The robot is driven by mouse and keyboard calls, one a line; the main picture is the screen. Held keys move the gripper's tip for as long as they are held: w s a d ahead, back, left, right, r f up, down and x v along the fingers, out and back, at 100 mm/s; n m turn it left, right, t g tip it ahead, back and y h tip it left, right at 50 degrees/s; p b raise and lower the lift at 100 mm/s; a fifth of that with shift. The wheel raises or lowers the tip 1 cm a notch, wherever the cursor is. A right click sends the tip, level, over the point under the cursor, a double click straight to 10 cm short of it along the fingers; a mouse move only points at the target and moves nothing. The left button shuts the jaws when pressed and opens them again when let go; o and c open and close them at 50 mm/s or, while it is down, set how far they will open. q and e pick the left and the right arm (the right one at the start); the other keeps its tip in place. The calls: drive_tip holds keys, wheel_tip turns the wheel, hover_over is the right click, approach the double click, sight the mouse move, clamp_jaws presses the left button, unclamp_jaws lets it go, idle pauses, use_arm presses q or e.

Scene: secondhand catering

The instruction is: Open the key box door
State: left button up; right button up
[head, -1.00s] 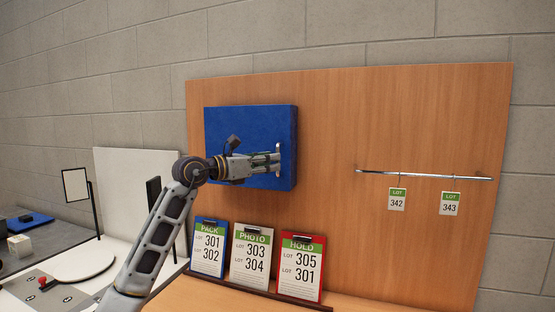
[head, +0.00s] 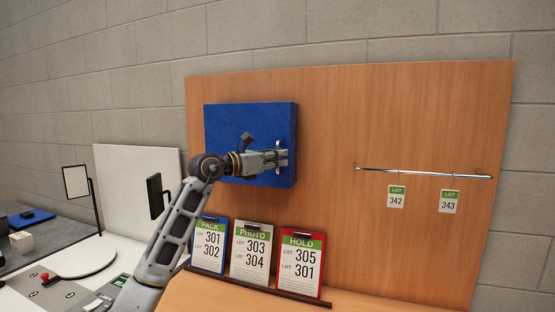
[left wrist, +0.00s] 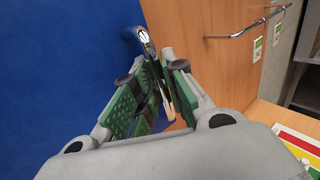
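The key box (head: 235,125) is a blue box mounted on the wooden board, and its door looks closed. A silver upright bar handle (head: 278,145) sits near the right side of its front. My left gripper (head: 286,158) is at this handle, with its fingers reaching past it. In the left wrist view, the handle (left wrist: 139,38) runs down between the green-padded fingertips (left wrist: 163,72). The fingers look open, with a narrow gap around the handle; any contact is hard to see. My right gripper is in neither view.
Three clipboards stand below the box: blue (head: 209,245), white (head: 250,255) and red (head: 301,266). A metal rail (head: 425,173) with two lot tags is on the board at right. A round white plate (head: 85,258) and a framed stand (head: 76,181) are at left.

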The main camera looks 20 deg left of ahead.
use_arm(q)
clamp_jaws()
drive_tip(key=shift+s, duration=0.2)
